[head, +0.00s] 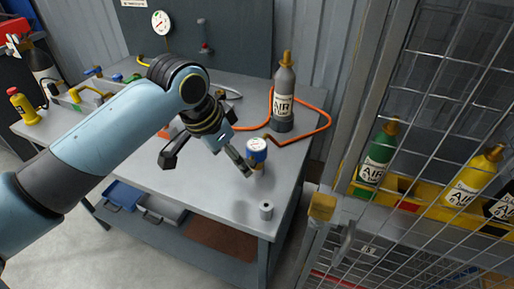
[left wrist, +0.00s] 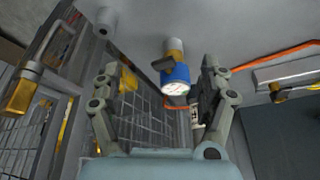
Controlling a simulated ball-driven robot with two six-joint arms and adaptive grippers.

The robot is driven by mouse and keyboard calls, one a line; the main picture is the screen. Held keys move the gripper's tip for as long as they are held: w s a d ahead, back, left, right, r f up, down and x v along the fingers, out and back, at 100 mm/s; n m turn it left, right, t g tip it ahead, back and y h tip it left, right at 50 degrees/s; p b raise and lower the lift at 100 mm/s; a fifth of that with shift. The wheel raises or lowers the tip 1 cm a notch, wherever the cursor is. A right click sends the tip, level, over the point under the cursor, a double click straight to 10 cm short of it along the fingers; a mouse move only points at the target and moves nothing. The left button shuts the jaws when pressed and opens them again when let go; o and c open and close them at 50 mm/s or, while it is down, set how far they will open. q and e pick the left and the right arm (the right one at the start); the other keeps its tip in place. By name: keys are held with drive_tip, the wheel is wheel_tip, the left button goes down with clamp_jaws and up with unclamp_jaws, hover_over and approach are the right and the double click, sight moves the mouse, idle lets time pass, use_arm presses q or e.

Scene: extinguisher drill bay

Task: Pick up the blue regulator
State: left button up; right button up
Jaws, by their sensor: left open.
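The blue regulator (head: 258,156) stands upright on the grey bench near its right front part, with a white gauge face on top. It also shows in the left wrist view (left wrist: 178,74), between the fingers but nearer the right one. My left gripper (head: 206,160) is open above the bench, just left of the regulator in the head view. One finger is close to the regulator; I cannot tell whether it touches. In the left wrist view the left gripper (left wrist: 160,66) holds nothing. My right gripper is not in view.
A small grey cylinder (head: 266,211) stands at the bench's front right corner. A grey air bottle (head: 284,92) with an orange hose (head: 329,118) stands behind the regulator. A mesh cage (head: 425,130) with several bottles is to the right.

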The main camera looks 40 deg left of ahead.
use_arm(q)
hover_over(249, 149)
drive_tip(key=s, duration=0.2)
drive_tip(key=shift+a+r, duration=0.3)
drive_tip(key=shift+a, duration=0.1)
drive_tip(key=x, duration=0.4)
drive_tip(key=shift+w+d+f, duration=0.15)
drive_tip(key=shift+f, duration=0.2)
drive_tip(key=x, duration=0.5)
drive_tip(key=shift+w+d+f, duration=0.15)
drive_tip(key=shift+w+d, duration=0.1)
drive_tip(key=shift+w, duration=0.1)
drive_tip(key=shift+c, duration=0.4)
drive_tip(key=c, duration=1.2)
drive_tip(key=shift+c, duration=0.4)
